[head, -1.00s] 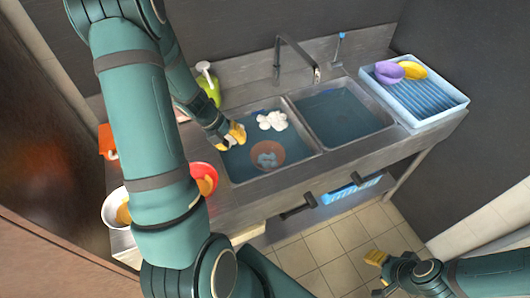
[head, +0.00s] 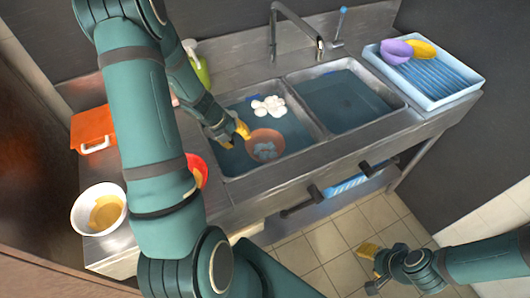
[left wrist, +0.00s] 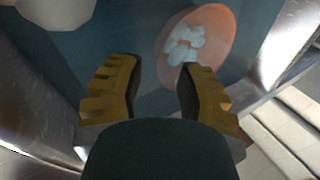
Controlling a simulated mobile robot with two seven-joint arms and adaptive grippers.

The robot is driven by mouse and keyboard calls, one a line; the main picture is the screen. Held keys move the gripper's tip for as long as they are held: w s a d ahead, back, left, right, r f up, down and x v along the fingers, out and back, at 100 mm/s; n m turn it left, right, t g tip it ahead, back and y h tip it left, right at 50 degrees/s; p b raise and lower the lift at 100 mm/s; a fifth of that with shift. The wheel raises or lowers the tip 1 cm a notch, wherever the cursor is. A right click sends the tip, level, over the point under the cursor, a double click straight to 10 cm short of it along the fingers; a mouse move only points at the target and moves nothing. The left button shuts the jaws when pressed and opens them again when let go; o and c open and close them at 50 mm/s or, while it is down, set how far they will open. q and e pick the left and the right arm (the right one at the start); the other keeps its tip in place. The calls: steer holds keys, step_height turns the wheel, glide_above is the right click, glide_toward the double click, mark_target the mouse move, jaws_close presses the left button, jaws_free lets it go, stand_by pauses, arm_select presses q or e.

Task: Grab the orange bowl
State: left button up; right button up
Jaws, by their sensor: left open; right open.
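The orange bowl (head: 276,138) sits in the water of the left sink basin, with pale blue-white foam inside it. In the left wrist view the orange bowl (left wrist: 224,27) is at the upper right, beyond the right fingertip. My left gripper (head: 236,137) is just left of the bowl in the head view, over the left basin. Its yellow fingers (left wrist: 157,80) are apart with nothing between them. I cannot tell whether a finger touches the bowl. My right gripper (head: 368,264) is open and empty, low over the floor at the lower right.
White foam (head: 268,105) floats behind the bowl. The right basin (head: 345,100) holds water. A blue rack (head: 440,85) carries a purple bowl (head: 396,51) and a yellow bowl (head: 422,49). A white bowl (head: 97,222), a red bowl (head: 200,165) and an orange container (head: 92,128) stand left.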

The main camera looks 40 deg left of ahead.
mark_target(247, 147)
arm_select(q)
steer(key=x, duration=0.1)
steer(key=b+x, duration=0.1)
steer(key=x, duration=0.1)
steer(key=b+x, duration=0.1)
steer(key=shift+d+f, duration=0.35)
steer(key=shift+d, duration=0.05)
steer(key=shift+w+d+f+b, duration=0.1)
steer(key=shift+w+f+b, duration=0.1)
steer(key=shift+f+b, duration=0.15)
jaws_close()
